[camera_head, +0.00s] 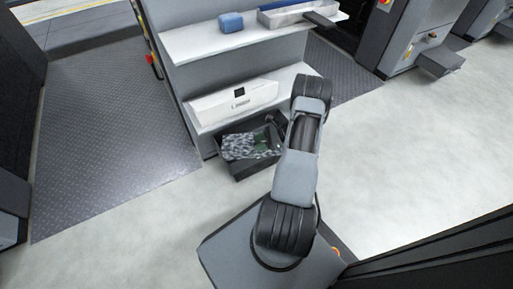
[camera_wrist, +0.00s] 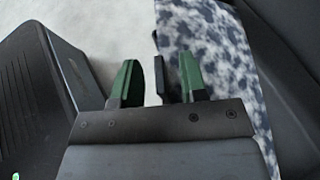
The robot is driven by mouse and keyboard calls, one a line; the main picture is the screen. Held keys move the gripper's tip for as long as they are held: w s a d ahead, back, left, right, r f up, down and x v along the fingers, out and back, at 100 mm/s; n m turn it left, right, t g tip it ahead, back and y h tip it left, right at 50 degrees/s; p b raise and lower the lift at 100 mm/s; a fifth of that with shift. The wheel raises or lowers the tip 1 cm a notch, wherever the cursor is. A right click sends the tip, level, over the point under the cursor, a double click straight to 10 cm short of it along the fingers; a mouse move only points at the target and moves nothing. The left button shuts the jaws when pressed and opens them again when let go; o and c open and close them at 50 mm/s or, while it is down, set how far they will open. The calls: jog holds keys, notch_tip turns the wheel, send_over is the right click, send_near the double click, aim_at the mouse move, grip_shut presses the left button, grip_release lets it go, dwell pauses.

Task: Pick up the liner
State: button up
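A speckled dark-and-pale sheet (camera_head: 237,147) lies in a black open bin (camera_head: 240,170) at the foot of the shelf unit. It may be the liner; no label on it shows. It also shows as a blue-and-white speckled surface (camera_wrist: 212,45) on the right in the wrist view. My gripper (camera_head: 266,142) is low over the bin's right part, partly hidden by my arm. In the wrist view its green fingers (camera_wrist: 158,82) stand apart. A thin dark upright piece (camera_wrist: 157,62) shows between them; I cannot tell whether it is touched. The right finger overlaps the speckled surface's edge.
A white printed piece (camera_head: 234,102) stands on the lower shelf above the bin. A blue block (camera_head: 230,22) and a pale tray (camera_head: 284,14) sit on the upper shelf. Open floor (camera_head: 390,150) lies to the right. A dark ribbed body (camera_wrist: 35,95) fills the wrist view's left.

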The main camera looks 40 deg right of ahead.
jog(key=shift+w+a+f, duration=0.1)
jog(key=shift+w+a, duration=0.05)
jog(key=shift+a, duration=0.15)
grip_shut()
dwell(0.4)
